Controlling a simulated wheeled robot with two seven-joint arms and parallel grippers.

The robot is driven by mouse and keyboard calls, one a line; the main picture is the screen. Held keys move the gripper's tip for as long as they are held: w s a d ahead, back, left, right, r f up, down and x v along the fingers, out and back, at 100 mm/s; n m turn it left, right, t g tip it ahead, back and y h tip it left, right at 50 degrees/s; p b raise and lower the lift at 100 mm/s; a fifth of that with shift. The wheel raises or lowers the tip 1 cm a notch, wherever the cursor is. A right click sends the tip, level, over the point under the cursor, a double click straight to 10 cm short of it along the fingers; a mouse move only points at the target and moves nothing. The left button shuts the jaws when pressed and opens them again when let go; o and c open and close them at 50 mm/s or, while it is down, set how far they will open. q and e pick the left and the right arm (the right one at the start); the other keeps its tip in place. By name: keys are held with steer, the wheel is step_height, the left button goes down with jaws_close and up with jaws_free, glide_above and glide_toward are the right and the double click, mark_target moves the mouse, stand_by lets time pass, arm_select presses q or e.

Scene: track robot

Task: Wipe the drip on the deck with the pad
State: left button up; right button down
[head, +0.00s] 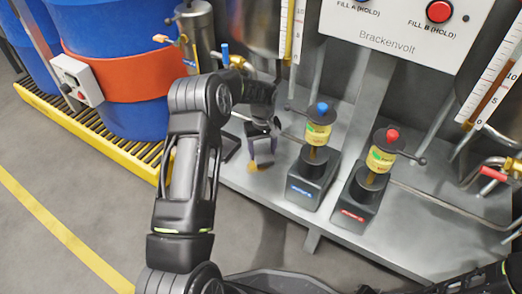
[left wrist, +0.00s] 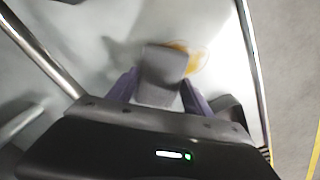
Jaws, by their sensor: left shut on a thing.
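My left gripper (head: 262,146) is shut on a grey pad (head: 265,158) low over the metal deck (head: 232,178). In the left wrist view the pad (left wrist: 163,68) sits between the two purple-grey fingers of the gripper (left wrist: 158,92). The amber drip (head: 253,167) is on the deck right at the pad, near the deck's left edge. In the left wrist view the drip (left wrist: 194,57) shows beyond and to the right of the pad, which hides part of it. I cannot tell whether the pad touches the deck. My right gripper is not in view.
A blue-topped valve (head: 318,125) and a red-topped valve (head: 386,150) stand on blocks to the right. Blue drums with an orange band (head: 125,82) stand on a yellow-edged grating (head: 75,125) at the left. A panel (head: 410,30) and metal pipes are behind.

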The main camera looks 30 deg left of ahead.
mark_target(257, 161)
arm_select(q)
steer(key=shift+w+d+r, duration=0.25)
steer(key=shift+w+r, duration=0.2)
steer(key=shift+r, duration=0.1)
steer(key=shift+s+d+f+p, duration=0.1)
steer(key=shift+s+f+p, duration=0.1)
steer(key=shift+s+p, duration=0.35)
steer(key=shift+s, duration=0.25)
steer(key=shift+c, duration=0.7)
steer(key=shift+s+f, duration=0.1)
steer(key=shift+s, duration=0.35)
steer(key=shift+s+f, duration=0.15)
steer(key=shift+s, duration=0.1)
steer(key=shift+s+f, duration=0.1)
steer(key=shift+s+p, duration=0.65)
steer(key=shift+s, duration=0.35)
steer(key=shift+s+f, duration=0.2)
steer(key=shift+s, duration=0.55)
